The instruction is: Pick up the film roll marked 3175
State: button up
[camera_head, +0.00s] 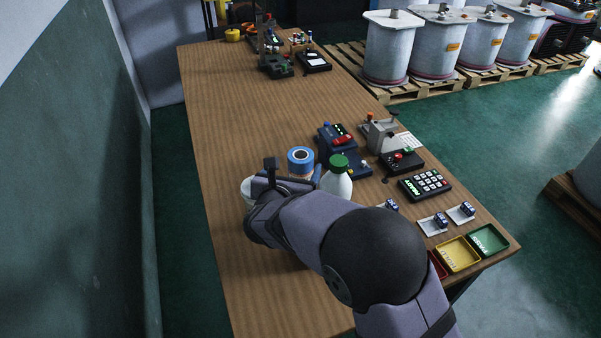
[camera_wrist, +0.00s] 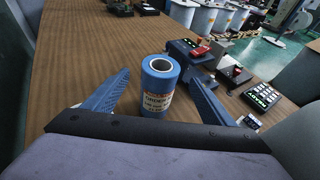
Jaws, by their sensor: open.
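A blue film roll (camera_wrist: 157,92) stands upright on the wooden table, with a pale hollow core and a label on its side. The label's number is too small to read. The roll's blue top also shows in the head view (camera_head: 301,153), where my arm hides part of its lower side. My gripper (camera_wrist: 161,76) is open, with one blue finger to the left of the roll and the other to its right. I see no contact between fingers and roll.
A white bottle with a green cap (camera_head: 338,178) stands just right of the roll. Blue devices (camera_head: 343,150), a black keypad (camera_head: 425,184) and yellow (camera_head: 458,254) and green (camera_head: 488,240) trays line the right side. The table's far middle (camera_head: 250,100) is clear.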

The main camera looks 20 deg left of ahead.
jog(key=p+x, duration=0.1)
jog(key=x, duration=0.5)
jog(key=shift+w, duration=0.3)
jog(key=shift+a+f, duration=0.1)
jog(key=shift+f, duration=0.05)
